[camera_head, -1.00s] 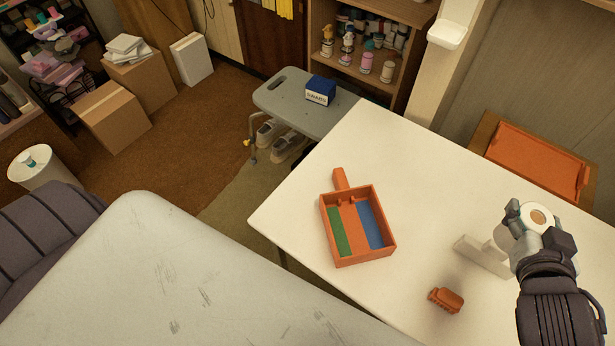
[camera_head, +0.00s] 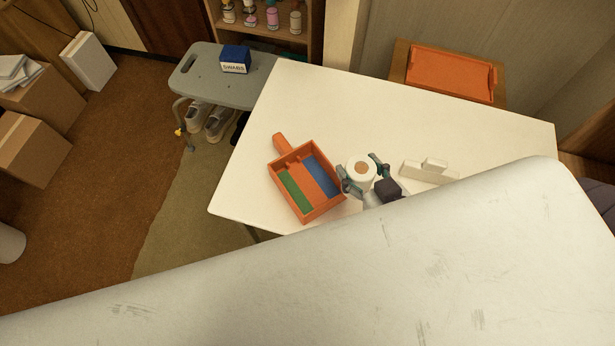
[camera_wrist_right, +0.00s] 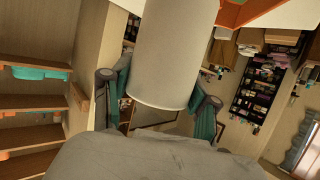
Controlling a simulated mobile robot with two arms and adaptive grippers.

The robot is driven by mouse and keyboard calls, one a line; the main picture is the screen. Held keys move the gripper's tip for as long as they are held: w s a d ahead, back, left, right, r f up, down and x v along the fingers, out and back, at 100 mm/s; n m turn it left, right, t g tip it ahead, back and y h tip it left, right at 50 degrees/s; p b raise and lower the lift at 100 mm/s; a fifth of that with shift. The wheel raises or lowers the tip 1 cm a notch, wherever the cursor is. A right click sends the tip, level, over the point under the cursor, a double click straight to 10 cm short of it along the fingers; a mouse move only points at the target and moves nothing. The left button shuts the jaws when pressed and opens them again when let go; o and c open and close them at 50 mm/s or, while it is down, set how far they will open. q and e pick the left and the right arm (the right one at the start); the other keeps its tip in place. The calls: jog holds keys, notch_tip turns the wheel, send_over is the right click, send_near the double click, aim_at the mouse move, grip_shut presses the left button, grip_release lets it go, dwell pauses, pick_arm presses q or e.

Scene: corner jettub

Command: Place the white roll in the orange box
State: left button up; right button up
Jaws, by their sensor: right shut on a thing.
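The white roll (camera_head: 361,173) has a brown core that faces up in the head view. My right gripper (camera_head: 365,175) is shut on it, with one finger on each side. The roll also fills the upper middle of the right wrist view (camera_wrist_right: 172,50), between the fingers (camera_wrist_right: 160,105). The orange box (camera_head: 333,205) is open, with a handle at the back and green and blue strips inside, on the white table. In the head view the held roll is just right of the box, not over its middle. My left gripper is not in view.
The white table (camera_head: 480,130) is clear at the back and right. A small white block piece (camera_head: 430,172) stands right of my gripper. A grey bench (camera_head: 215,85) with a blue box (camera_head: 235,60) is at the far left. An orange tray (camera_head: 450,75) lies beyond the table.

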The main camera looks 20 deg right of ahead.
jog(key=w+a+f, duration=0.2)
jog(key=f, duration=0.1)
jog(key=w+a+f, duration=0.3)
jog(key=f, duration=0.1)
jog(key=w+a+f+p, duration=0.1)
jog(key=w+a+f, duration=0.2)
jog(key=f, duration=0.1)
jog(key=shift+r, duration=0.1)
jog(key=o, duration=1.2)
jog(key=shift+d, duration=0.1)
jog(key=shift+c, duration=0.2)
